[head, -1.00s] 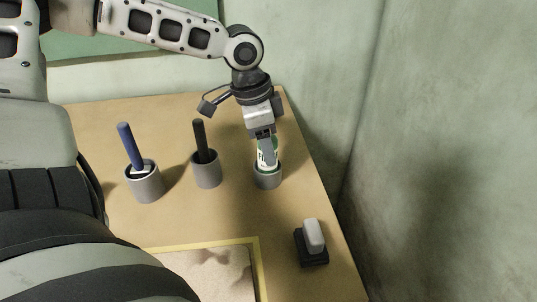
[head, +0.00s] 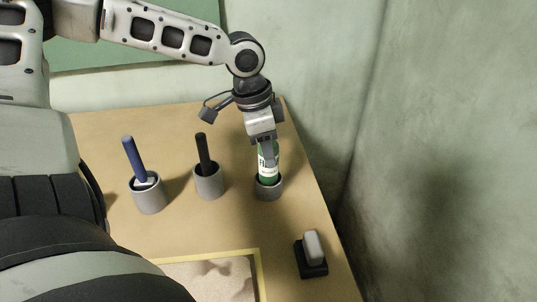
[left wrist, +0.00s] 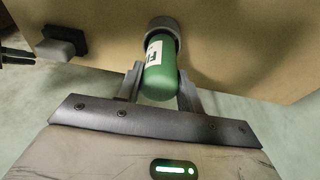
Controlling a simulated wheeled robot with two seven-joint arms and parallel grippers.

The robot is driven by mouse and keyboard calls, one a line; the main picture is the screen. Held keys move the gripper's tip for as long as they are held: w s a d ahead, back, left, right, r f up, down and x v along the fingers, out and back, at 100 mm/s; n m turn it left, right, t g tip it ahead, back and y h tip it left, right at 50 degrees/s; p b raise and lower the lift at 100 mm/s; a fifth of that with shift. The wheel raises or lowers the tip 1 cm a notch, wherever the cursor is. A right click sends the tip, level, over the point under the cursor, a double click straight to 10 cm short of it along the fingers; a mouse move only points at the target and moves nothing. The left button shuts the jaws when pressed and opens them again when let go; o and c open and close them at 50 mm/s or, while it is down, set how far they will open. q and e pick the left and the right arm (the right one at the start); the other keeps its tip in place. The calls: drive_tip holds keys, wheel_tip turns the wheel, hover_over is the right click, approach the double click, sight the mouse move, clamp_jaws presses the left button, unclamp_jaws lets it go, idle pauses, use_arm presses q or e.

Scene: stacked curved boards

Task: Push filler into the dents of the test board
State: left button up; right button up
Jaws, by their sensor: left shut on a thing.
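A green tube (head: 268,175) with a white label, which looks like the filler, stands nearly upright with its lower end in a grey round holder (head: 269,193). My left gripper (head: 267,150) is shut on its upper part from above. In the left wrist view the green tube (left wrist: 158,80) sits between the two fingers (left wrist: 161,84), its far end at the grey holder (left wrist: 165,27). The test board (head: 205,272) shows only in part at the bottom of the head view, pale with darker hollows, inside a yellow border.
Two more grey holders stand to the left, one with a blue-handled tool (head: 133,158), one with a black-handled tool (head: 203,153). A pale block (head: 312,247) on a black base sits near the table's right edge. A wall rises beyond that edge.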

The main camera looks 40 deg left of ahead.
use_arm(q)
drive_tip(key=shift+w+d+p+v, duration=0.1)
drive_tip(key=shift+p+v, duration=0.65)
drive_tip(key=shift+v, duration=0.05)
drive_tip(key=shift+w+d+p+v, duration=0.1)
drive_tip(key=shift+w+p+v, duration=0.05)
drive_tip(key=shift+p+v, duration=0.6)
drive_tip(key=shift+r, duration=0.1)
